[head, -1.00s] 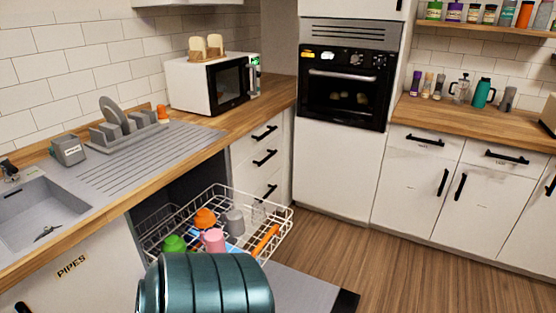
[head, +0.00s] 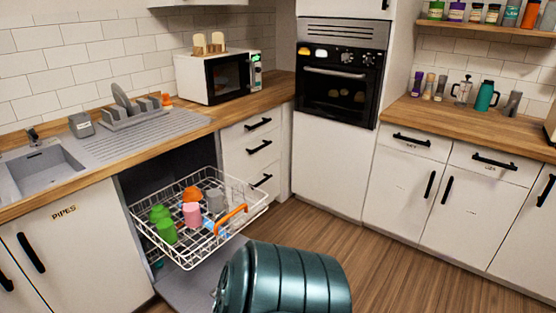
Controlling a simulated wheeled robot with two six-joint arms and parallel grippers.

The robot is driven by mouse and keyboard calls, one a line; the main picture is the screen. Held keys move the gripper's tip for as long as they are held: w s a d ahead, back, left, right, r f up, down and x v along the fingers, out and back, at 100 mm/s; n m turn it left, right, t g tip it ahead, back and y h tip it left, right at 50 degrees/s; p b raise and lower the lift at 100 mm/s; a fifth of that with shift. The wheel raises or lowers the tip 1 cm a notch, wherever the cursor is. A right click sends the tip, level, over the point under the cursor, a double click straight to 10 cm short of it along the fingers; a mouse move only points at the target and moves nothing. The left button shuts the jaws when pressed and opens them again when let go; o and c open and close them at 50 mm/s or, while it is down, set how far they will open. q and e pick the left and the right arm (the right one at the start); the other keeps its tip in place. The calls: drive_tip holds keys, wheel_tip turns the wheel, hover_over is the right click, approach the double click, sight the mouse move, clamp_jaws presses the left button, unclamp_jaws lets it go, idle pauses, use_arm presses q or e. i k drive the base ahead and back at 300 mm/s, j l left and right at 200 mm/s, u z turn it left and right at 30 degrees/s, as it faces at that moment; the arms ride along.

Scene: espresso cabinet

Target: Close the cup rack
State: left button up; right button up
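The cup rack (head: 190,262) is a white wire basket pulled out of the dark opening under the counter, left of centre in the head view. Neither of my grippers is in view.
The grey dishwasher door (head: 196,287) lies folded down below the rack. White drawers (head: 245,160) stand right of the opening. A dark teal ribbed body fills the bottom centre and hides part of the floor. Open wooden floor (head: 390,265) lies to the right.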

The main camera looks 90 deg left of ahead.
sight(244, 206)
drive_tip(key=i+u, duration=0.8)
drive_tip(key=u, duration=0.2)
drive_tip(key=i+j+u, duration=0.1)
drive_tip(key=i+u, duration=0.55)
drive_tip(key=u, duration=0.2)
drive_tip(key=i+l+u, duration=0.15)
drive_tip(key=i+u, duration=0.25)
drive_tip(key=i+l+u, duration=0.15)
drive_tip(key=u, duration=0.25)
drive_tip(key=i+l+u, duration=0.25)
drive_tip(key=u, duration=0.15)
drive_tip(key=i+l+u, duration=0.15)
drive_tip(key=u, duration=0.25)
drive_tip(key=i+l+u, duration=0.2)
drive_tip(key=u, duration=0.2)
drive_tip(key=i+l+u, duration=0.2)
drive_tip(key=u, duration=0.25)
drive_tip(key=i+l+u, duration=0.1)
drive_tip(key=l+u, duration=0.7)
drive_tip(key=i+j, duration=0.05)
drive_tip(key=j, duration=0.05)
